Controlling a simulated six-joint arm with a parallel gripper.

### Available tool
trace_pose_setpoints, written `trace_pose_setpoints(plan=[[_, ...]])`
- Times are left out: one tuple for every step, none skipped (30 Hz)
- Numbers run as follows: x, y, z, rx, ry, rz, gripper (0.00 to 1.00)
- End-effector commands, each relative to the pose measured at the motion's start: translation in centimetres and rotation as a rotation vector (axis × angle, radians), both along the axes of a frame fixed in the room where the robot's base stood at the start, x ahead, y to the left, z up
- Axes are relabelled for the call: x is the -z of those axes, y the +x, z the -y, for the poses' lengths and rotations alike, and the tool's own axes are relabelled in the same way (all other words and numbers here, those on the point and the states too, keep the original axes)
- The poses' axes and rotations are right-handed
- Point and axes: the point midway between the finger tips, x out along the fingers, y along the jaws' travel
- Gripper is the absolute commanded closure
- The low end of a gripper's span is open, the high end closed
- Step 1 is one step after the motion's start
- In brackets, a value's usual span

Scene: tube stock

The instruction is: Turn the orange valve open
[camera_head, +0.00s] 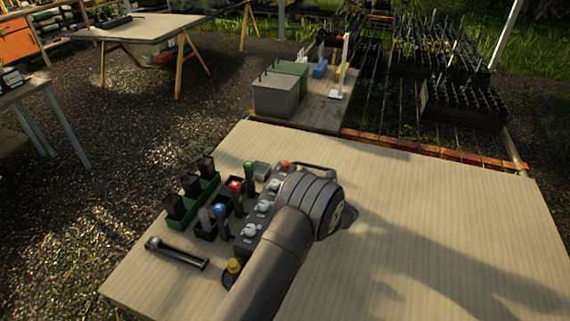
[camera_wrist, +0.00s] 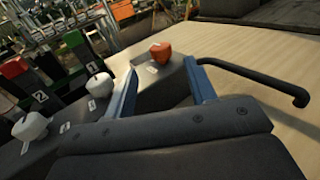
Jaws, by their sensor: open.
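The orange valve (camera_wrist: 160,51) is a small knob with a white label in front of it, on the dark sloped block (camera_wrist: 160,85). In the head view the valve (camera_head: 285,164) shows at the far end of the row of knobs, just beyond my wrist. My gripper (camera_wrist: 160,68) is open and empty, its two blue fingers pointing at the valve. In the wrist view the valve appears between the fingertips and a little ahead of them; I see no contact. In the head view my wrist hides the fingers.
White knobs (camera_wrist: 100,84) sit along the same block, with numbered labels beyond. A dark bent bar (camera_wrist: 262,82) is close right of the fingers. The table's right side (camera_head: 440,210) is clear.

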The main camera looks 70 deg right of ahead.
Motion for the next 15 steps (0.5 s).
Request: trace_pose_setpoints(plan=[[0.0, 1.2, 0.6, -0.005, 0.0, 0.0, 0.49], [0.0, 1.7, 0.9, -0.005, 0.0, 0.0, 0.49], [0.0, 2.4, 1.5, -0.004, -0.001, -0.001, 0.49], [0.0, 3.0, 1.8, -0.004, -0.001, -0.001, 0.49], [0.0, 3.5, 2.1, -0.004, -0.001, 0.0, 0.49], [0.1, 4.1, 2.6, -0.003, -0.001, -0.001, 0.49], [0.1, 4.6, 2.9, -0.004, 0.0, 0.0, 0.49], [0.0, 5.1, 3.2, -0.004, -0.001, -0.001, 0.49], [0.0, 5.6, 3.6, -0.004, -0.001, -0.001, 0.49], [0.0, 6.0, 3.9, -0.003, -0.001, -0.001, 0.49], [0.0, 6.3, 4.1, -0.003, -0.001, -0.002, 0.49], [0.0, 6.7, 4.4, -0.003, 0.0, -0.001, 0.49], [0.0, 7.0, 4.5, -0.003, 0.0, 0.0, 0.49], [0.0, 7.2, 4.7, -0.002, 0.0, 0.0, 0.49], [0.0, 7.4, 4.9, -0.002, 0.001, 0.001, 0.49]])
